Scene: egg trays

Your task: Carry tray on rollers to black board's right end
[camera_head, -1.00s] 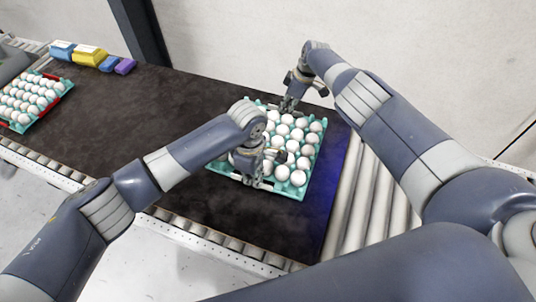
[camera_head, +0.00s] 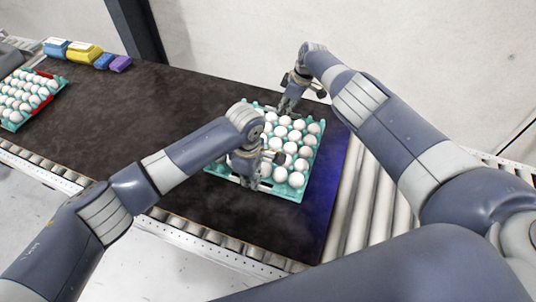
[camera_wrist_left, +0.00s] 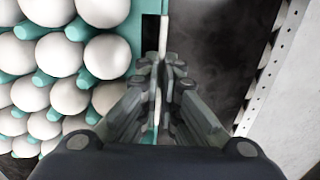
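A teal tray (camera_head: 300,194) filled with white eggs lies on the right part of the black board (camera_head: 180,120), a little in from the board's right end. My left gripper (camera_head: 251,182) is at the tray's near edge. In the left wrist view its fingers (camera_wrist_left: 160,68) are close together with the tray's thin edge strip (camera_wrist_left: 163,30) between them. My right gripper (camera_head: 284,110) points down at the tray's far edge. Its fingertips are small and partly hidden, so its grip cannot be told.
Bare rollers (camera_head: 375,200) lie to the right of the board. Another egg tray (camera_head: 62,88) with a red part stands at the far left. Blue, yellow and purple packages (camera_head: 85,55) lie along the back edge. The board's middle is clear.

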